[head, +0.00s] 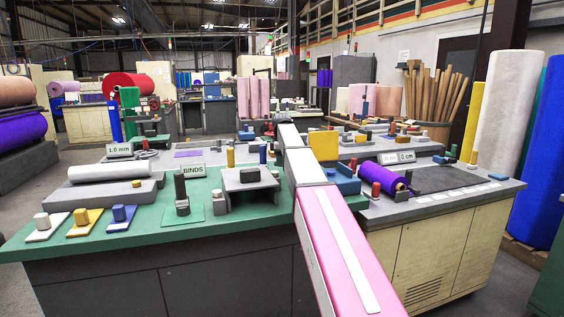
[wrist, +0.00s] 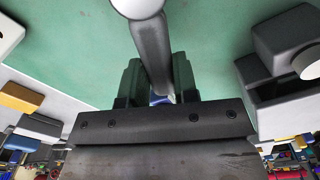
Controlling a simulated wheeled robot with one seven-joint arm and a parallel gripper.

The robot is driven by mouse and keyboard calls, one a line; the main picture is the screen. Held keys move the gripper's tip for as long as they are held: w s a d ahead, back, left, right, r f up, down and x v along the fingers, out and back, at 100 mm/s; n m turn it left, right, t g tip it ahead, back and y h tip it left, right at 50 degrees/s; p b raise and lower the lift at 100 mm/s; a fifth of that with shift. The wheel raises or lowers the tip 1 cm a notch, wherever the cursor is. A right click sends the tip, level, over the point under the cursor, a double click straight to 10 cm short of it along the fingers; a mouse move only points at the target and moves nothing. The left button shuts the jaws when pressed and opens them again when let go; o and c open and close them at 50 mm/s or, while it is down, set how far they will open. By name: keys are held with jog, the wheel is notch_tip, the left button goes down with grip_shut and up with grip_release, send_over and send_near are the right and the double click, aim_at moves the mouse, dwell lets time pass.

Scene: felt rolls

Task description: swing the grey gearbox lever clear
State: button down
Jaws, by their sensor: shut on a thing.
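The grey lever (wrist: 152,50) shows in the wrist view as a dark bar with a pale rounded end (wrist: 137,7) at the top edge. My gripper (wrist: 156,80) has its two dark green fingers on either side of the bar, shut on it. A small bluish patch shows between the fingers below the bar; I cannot tell what it is. The gearbox body cannot be made out. In the head view my arm crosses the bench from the lower right, and neither my gripper nor the lever can be made out there.
The green bench top (head: 130,238) holds a white roll (head: 112,172), a grey stand (head: 250,180) and several small blocks. A blue block (head: 345,180) and a yellow panel (head: 323,145) stand close beside my arm. In the wrist view a grey block (wrist: 285,38) is at the right.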

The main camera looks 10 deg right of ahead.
jog(key=shift+s+n, duration=0.15)
jog(key=shift+n, duration=0.15)
jog(key=c, duration=0.9)
grip_release()
notch_tip(320, 180, up, 11)
jog(key=shift+f, duration=0.1)
jog(key=shift+s, duration=0.1)
